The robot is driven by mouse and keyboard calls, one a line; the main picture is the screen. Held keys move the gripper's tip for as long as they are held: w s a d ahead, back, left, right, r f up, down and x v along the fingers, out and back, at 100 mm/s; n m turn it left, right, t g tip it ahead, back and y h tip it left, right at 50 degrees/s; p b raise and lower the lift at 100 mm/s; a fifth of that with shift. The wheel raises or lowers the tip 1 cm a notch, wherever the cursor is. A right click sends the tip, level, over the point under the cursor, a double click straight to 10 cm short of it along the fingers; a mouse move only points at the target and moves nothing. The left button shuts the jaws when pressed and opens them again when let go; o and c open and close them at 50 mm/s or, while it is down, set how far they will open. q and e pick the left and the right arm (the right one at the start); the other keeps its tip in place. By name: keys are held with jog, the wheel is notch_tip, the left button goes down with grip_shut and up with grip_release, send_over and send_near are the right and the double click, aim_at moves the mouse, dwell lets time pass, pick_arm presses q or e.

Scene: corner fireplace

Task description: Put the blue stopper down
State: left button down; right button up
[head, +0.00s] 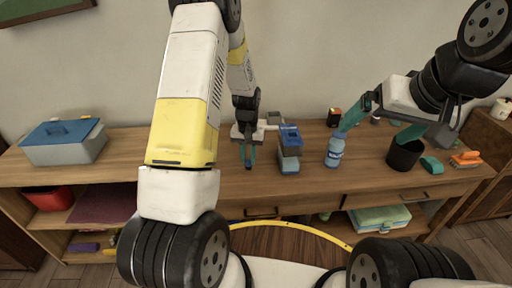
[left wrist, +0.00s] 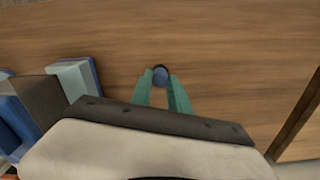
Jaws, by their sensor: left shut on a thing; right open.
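The blue stopper (left wrist: 160,75) is a small, dark blue round piece. In the left wrist view it sits between the teal fingertips of my left gripper (left wrist: 161,84), which is shut on it, over the brown wooden tabletop. In the head view my left gripper (head: 247,160) points down over the table, left of a blue and grey stacked object; the stopper cannot be made out there. I cannot tell whether the stopper touches the wood. My right gripper (head: 377,130) is open, its teal fingers spread between a blue bottle (head: 335,152) and a black cup (head: 404,155).
The blue and grey stacked object (head: 289,150) stands just right of my left gripper. A grey box with a blue lid (head: 65,145) is at the table's left. A teal piece (head: 432,165) and an orange brush (head: 466,158) lie at the right. Bare wood lies around the left fingertips.

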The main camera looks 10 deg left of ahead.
pick_arm(q)
jog(key=shift+f, duration=1)
jog(key=c, duration=1.3)
grip_release()
jog(key=shift+f, duration=0.15)
jog(key=shift+o, duration=0.2)
notch_tip(320, 180, up, 12)
notch_tip(320, 180, up, 16)
jog(key=f+t+h, duration=0.1)
jog(key=t, duration=0.2)
send_over(248, 160)
jog(key=s, duration=0.8)
jog(key=s+d+r+t, duration=0.1)
jog(key=s+r, duration=0.3)
jog(key=s, duration=0.4)
jog(key=s+d+r+t+h, duration=0.1)
jog(key=s+r, duration=0.3)
jog(key=s, duration=0.4)
jog(key=shift+s+d+r+m+t, duration=0.2)
jog(key=shift+r+m+t, duration=0.2)
jog(key=shift+t, duration=0.2)
